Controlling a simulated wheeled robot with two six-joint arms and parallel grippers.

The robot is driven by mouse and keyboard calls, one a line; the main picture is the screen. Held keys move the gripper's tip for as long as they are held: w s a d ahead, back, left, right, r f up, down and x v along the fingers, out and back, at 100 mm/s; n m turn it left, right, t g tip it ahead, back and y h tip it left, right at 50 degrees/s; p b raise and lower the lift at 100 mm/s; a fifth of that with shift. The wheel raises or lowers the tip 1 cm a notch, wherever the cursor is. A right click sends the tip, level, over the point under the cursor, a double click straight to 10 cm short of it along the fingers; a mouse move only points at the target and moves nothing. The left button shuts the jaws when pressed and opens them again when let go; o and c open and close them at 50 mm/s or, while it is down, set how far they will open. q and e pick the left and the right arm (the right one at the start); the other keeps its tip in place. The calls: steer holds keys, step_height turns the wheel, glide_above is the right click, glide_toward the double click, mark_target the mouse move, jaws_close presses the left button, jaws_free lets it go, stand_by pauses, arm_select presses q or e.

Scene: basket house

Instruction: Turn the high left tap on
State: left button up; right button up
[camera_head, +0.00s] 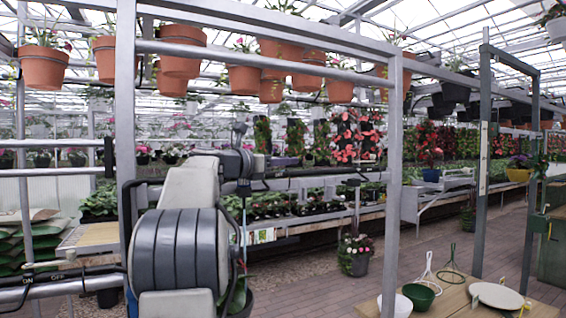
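A pipe fitting with ON and OFF labels (72,277) is at the lower left, and a thin pale lever (55,263) shows near its ON side. A dark fitting (108,156) sits higher, where a horizontal pipe meets the left post. I cannot tell which of these is the high left tap.
A grey metal frame (394,190) spans the foreground, with terracotta pots (181,52) hanging along its top. A wooden table (460,302) with bowls and a plate is at the lower right. Stacked bags (30,240) lie at the left.

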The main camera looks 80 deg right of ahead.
steer(key=shift+o, duration=0.9)
steer(key=b+v, duration=0.5)
steer(key=v, duration=0.5)
steer(key=shift+w+a, duration=0.15)
steer(key=shift+a, duration=0.1)
